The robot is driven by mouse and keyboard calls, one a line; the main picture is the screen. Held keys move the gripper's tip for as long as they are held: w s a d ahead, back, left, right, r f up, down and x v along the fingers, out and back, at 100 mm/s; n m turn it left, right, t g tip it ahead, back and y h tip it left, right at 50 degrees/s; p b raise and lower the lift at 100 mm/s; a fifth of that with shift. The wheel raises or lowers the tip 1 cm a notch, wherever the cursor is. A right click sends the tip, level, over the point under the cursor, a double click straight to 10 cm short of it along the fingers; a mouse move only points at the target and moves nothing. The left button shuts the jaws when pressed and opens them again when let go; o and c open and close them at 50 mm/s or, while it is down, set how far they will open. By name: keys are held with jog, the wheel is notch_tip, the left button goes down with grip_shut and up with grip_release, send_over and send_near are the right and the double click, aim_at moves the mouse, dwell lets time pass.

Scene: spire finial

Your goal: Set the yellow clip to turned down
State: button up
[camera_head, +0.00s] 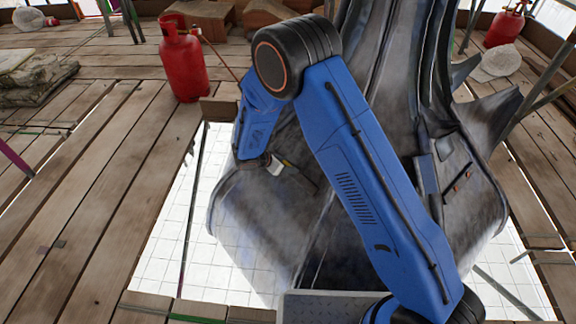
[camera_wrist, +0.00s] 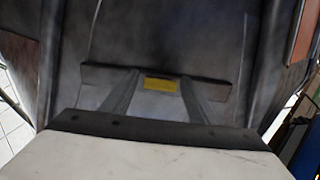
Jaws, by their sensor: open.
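The yellow clip (camera_wrist: 160,84) is a small flat yellow piece on the grey metal of the spire finial (camera_wrist: 165,30). In the wrist view it lies between the fingers of my gripper (camera_wrist: 160,92), along a dark horizontal strip. The gripper is open, with a finger on either side of the clip; I cannot tell whether they touch it. In the head view my gripper (camera_head: 276,165) is close against the left face of the finial, partly screened by my blue arm. The way the clip is turned is hard to tell.
A red gas cylinder (camera_head: 183,62) stands on the plank floor (camera_head: 75,190) behind left. Another red cylinder (camera_head: 504,25) is at back right. A grey sack (camera_head: 37,78) lies at far left. An opening in the planks surrounds the finial, with white tiles (camera_head: 175,235) below.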

jog(key=shift+w+d+f, duration=0.2)
jog(key=shift+f, duration=0.05)
jog(key=c, duration=1)
jog(key=shift+c, duration=0.2)
jog(key=shift+w+d, duration=0.1)
jog(key=shift+d, duration=0.05)
jog(key=shift+w+d+r+g+y, duration=0.1)
jog(key=shift+w+d+g+y, duration=0.1)
jog(key=shift+g+y, duration=0.3)
jog(key=shift+w+d+r+g+y, duration=0.1)
jog(key=shift+w+g+y, duration=0.05)
jog(key=shift+g+y, duration=0.3)
jog(key=shift+w+d+g+y, duration=0.2)
jog(key=shift+g+y, duration=0.3)
jog(key=shift+y, duration=0.05)
jog(key=shift+w+d+g+y, duration=0.2)
jog(key=shift+g+y, duration=0.25)
jog(key=shift+y, duration=0.05)
jog(key=shift+f, duration=0.1)
jog(key=o, duration=1)
